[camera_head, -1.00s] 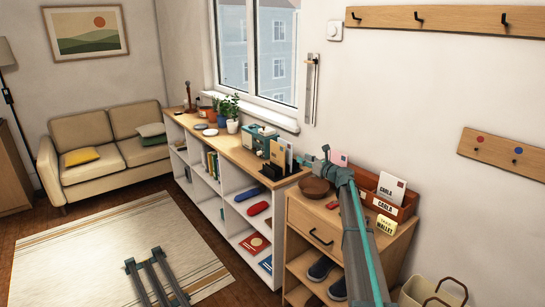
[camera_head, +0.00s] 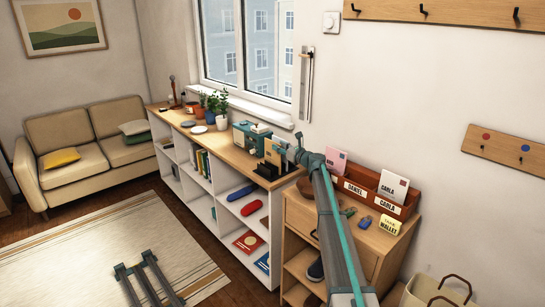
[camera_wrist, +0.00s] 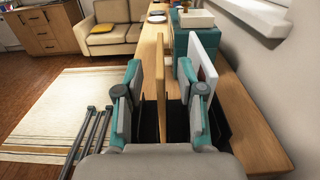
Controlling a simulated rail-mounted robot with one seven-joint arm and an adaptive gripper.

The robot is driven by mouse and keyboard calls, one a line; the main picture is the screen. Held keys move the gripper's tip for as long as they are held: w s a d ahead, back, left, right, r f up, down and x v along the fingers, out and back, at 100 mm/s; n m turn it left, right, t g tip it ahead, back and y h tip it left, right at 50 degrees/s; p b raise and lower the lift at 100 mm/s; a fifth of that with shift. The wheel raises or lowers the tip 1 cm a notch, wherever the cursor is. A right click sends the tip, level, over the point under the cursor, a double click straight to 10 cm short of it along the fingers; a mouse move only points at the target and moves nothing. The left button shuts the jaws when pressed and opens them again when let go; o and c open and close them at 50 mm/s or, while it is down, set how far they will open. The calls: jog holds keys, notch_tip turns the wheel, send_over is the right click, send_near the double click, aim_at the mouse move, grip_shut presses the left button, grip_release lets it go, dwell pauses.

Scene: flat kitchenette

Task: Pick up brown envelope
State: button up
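The brown envelope (camera_wrist: 160,75) stands upright in a black letter holder (camera_wrist: 176,124) on the shelf top. In the wrist view it is seen nearly edge-on, between my two fingers, with gaps on both sides. A white envelope (camera_wrist: 207,55) stands to its right, close by the right finger. My gripper (camera_wrist: 160,88) is open, with its fingers astride the brown envelope and holding nothing. In the head view the brown envelope (camera_head: 273,152) shows just left of my gripper (camera_head: 292,153), with its lower part hidden by the holder.
A teal box-shaped appliance (camera_head: 250,136) stands behind the holder, with potted plants (camera_head: 217,104) farther along. The wall and window sill (camera_head: 262,108) bound the right side. A letter tray (camera_head: 367,190) marked Daniel and Carla stands on the near cabinet.

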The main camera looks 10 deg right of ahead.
jog(key=p+x, duration=0.2)
jog(key=x, duration=0.2)
jog(key=shift+w+a, duration=0.15)
jog(key=shift+w, duration=0.25)
jog(key=shift+w+a, duration=0.2)
jog(key=shift+a, duration=0.05)
grip_shut()
